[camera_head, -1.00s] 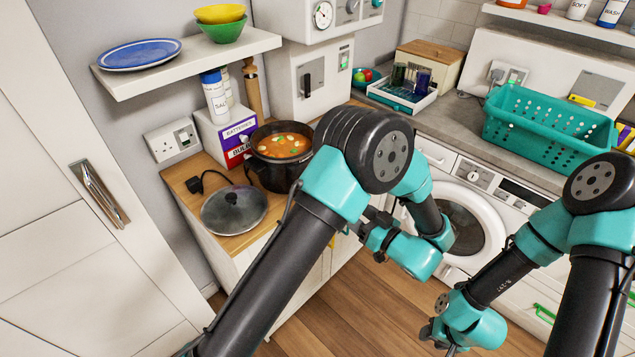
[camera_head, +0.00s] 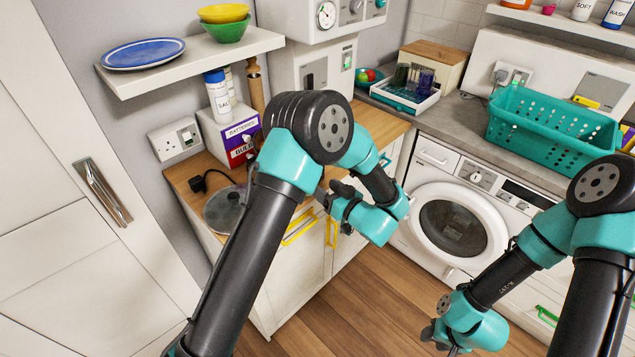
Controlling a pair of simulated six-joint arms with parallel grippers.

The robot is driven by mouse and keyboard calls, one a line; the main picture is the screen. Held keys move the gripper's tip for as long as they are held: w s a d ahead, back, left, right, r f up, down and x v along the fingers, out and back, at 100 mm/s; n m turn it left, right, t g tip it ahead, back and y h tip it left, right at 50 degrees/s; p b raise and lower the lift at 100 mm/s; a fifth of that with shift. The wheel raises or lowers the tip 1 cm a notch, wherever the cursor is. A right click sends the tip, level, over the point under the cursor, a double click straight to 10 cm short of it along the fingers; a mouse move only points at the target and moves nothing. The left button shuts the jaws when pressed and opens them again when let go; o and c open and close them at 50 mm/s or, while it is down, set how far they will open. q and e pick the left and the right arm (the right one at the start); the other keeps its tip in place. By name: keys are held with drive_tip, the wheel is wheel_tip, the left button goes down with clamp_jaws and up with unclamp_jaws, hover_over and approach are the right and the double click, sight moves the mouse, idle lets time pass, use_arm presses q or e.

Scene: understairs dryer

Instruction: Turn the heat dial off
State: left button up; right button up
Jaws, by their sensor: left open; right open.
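A white wall unit (camera_head: 325,22) at the top carries a round gauge (camera_head: 325,14) and a grey knob (camera_head: 356,6). A black pot of stew on the wooden counter is now hidden behind my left arm, so any dial on it is hidden too. I cannot tell which dial is the heat dial. My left gripper (camera_head: 336,199) is open, by the counter's front edge and above the yellow-handled cupboard. It is apart from the wall unit. My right gripper (camera_head: 436,337) is open and empty, low over the floor at the bottom.
A glass lid (camera_head: 222,212) and a black plug (camera_head: 198,184) lie on the wooden counter (camera_head: 186,176). A shelf (camera_head: 190,68) with a blue plate and bowls juts above. A teal basket (camera_head: 548,135) stands above the washing machine (camera_head: 450,228). The floor in front is clear.

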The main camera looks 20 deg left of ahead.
use_arm(q)
drive_tip(key=shift+x, duration=2.2)
drive_tip(key=c, duration=0.9)
